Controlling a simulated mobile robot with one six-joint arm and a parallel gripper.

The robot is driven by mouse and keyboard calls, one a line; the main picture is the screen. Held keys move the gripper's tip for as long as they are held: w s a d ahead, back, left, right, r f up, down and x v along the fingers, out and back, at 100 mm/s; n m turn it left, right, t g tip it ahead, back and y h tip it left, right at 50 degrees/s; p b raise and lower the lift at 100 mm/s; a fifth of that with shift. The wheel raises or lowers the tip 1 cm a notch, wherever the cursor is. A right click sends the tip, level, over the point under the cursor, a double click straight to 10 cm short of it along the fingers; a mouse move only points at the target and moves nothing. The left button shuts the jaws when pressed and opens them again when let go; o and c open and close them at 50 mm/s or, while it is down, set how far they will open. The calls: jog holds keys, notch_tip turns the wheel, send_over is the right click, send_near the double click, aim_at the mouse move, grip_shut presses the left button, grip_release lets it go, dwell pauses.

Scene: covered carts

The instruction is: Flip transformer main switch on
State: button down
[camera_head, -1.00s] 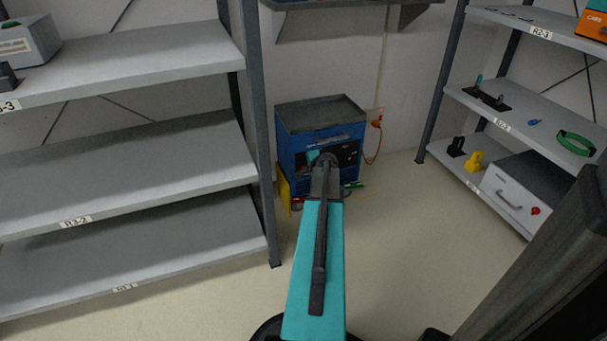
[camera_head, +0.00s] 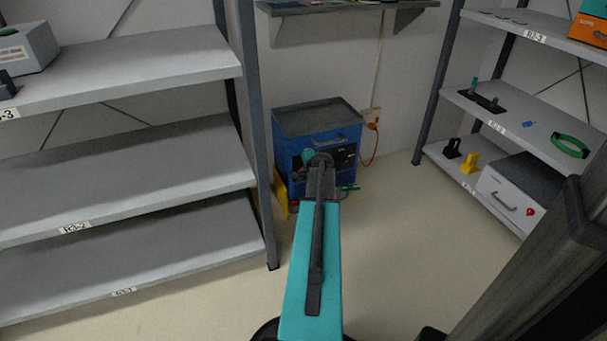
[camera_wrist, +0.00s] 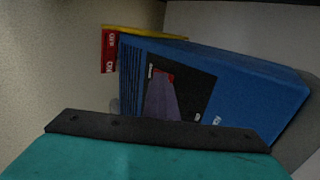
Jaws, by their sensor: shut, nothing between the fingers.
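The transformer, a blue cabinet with a dark tray-like top (camera_head: 316,118), stands on the floor against the back wall in the head view. Its black front panel (camera_head: 345,157) is partly covered by my teal arm. In the wrist view the blue body (camera_wrist: 250,95) appears tilted, with the black panel (camera_wrist: 200,92) on its face. A small red part (camera_wrist: 163,74), perhaps the switch, shows at the panel's top left. My gripper (camera_wrist: 163,88) looks like a narrow grey-purple shape in front of the panel, shut and empty. I cannot tell whether it touches the red part.
Grey shelves (camera_head: 120,160) stand close on the left, their post (camera_head: 258,150) near the cabinet. More shelves (camera_head: 530,130) are on the right, holding a white drawer box (camera_head: 505,197). A wall shelf hangs above. An orange cable (camera_head: 373,150) runs beside the cabinet.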

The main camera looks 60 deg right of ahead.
jog(key=shift+w+d+r, duration=0.1)
jog(key=shift+d+r, duration=0.1)
jog(key=shift+r, duration=0.1)
jog(key=s+a+f+p+v, duration=0.1)
jog(key=p+v, duration=0.3)
jog(key=v, duration=0.9)
jog(key=shift+s+a+f, duration=0.15)
jog(key=shift+a+f, duration=0.1)
jog(key=shift+f, duration=0.25)
